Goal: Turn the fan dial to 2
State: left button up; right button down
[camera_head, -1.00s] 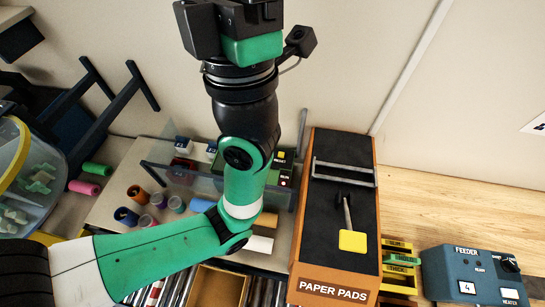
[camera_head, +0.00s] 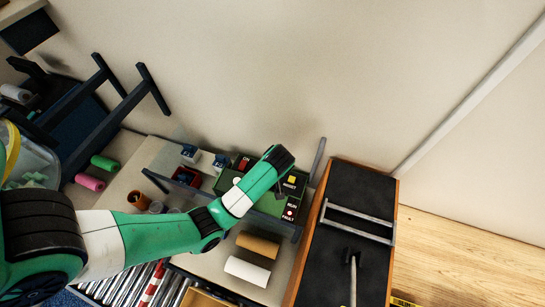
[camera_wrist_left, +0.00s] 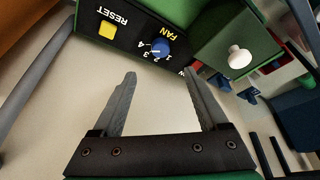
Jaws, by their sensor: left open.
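The blue fan dial (camera_wrist_left: 160,47) sits on a black panel strip (camera_wrist_left: 125,32) of the green control box, beside the word FAN and small numbers. A pale mark shows on the dial, but I cannot tell for sure which number it points to. My left gripper (camera_wrist_left: 160,77) is open and empty, its two fingers apart with the dial beyond and between their tips, not touching it. In the head view the control box (camera_head: 228,180) stands partly behind my left arm, which hides the dial and gripper. My right gripper is not in view.
A yellow RESET button (camera_wrist_left: 107,29) is beside the dial, also on the panel. A white knob (camera_wrist_left: 239,55) sticks out of the green box. A black-topped case (camera_head: 345,200) with a grey handle stands right of it. Brown and white rolls (camera_head: 248,270) lie in front.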

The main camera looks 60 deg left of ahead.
pick_arm(q)
jog(key=x, duration=1.2)
jog(key=shift+s+d, duration=0.15)
grip_shut()
